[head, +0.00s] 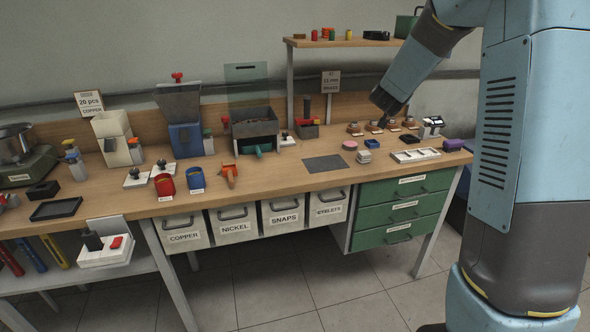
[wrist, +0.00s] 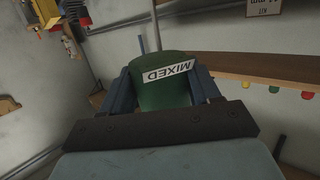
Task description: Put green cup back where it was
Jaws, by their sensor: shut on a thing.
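The green cup (wrist: 165,98) with a white "MIXED" label fills the middle of the wrist view. My gripper (wrist: 160,82) is shut on it, with one dark blue finger on each side. The label is upside down in this view, as is the sign behind, so the cup seems about upright. In the head view a green vessel (head: 407,26), likely this cup, shows at the right end of the wall shelf (head: 345,43), partly behind my arm. My fingers are hidden there, and I cannot tell whether the cup touches the shelf.
The shelf also shows in the wrist view (wrist: 265,68), beside the cup with a gap, bearing small coloured pieces (wrist: 276,90). A black ring-like object (head: 376,35) sits near its right end. Below, the workbench (head: 290,175) is crowded with bins and trays.

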